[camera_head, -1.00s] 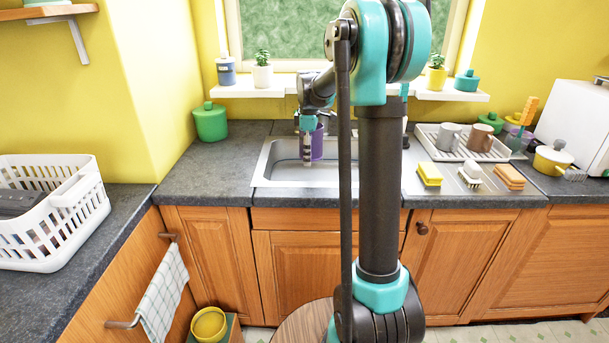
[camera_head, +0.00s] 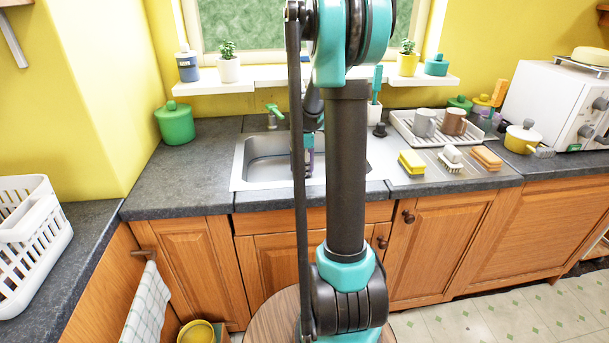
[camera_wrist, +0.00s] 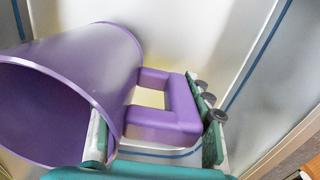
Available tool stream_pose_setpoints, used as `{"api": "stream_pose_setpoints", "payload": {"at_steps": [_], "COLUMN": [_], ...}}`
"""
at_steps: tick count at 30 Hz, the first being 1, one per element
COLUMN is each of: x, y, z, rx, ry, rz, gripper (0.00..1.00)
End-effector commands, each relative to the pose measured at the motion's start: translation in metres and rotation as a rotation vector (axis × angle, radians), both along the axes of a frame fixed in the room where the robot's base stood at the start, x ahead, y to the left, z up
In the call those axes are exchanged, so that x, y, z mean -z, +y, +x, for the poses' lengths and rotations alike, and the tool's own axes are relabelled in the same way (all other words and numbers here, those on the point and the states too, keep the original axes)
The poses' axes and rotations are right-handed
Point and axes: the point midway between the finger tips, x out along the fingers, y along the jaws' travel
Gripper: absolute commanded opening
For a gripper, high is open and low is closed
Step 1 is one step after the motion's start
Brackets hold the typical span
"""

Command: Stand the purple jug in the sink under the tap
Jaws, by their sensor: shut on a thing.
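The purple jug (camera_wrist: 88,75) fills the left of the wrist view, with its open mouth towards the lower left. My gripper (camera_wrist: 156,136) is shut on its squared handle (camera_wrist: 182,108), one finger on either side. My arm hides the rest, so I cannot tell whether the jug touches the sink floor. The tap (camera_head: 273,112), with a green top, stands at the sink's back edge, left of the jug.
A drainboard right of the sink holds a yellow sponge (camera_head: 412,162), a brush (camera_head: 451,160) and tan sponges (camera_head: 486,157). A rack (camera_head: 400,122) with mugs stands behind. A green canister (camera_head: 175,123) stands back left.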

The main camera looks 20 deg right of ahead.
Motion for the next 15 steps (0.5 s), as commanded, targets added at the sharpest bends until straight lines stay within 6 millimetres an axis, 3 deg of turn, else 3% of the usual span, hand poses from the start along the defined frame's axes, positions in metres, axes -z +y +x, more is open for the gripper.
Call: {"api": "stream_pose_setpoints", "payload": {"at_steps": [5, 15], "x": [0.02, 0.023], "y": [0.0, 0.0], "z": [0.0, 0.0], "rx": [0.0, 0.0], "ry": [0.0, 0.0], "rz": [0.0, 0.0], "gripper": [0.1, 0.1]}}
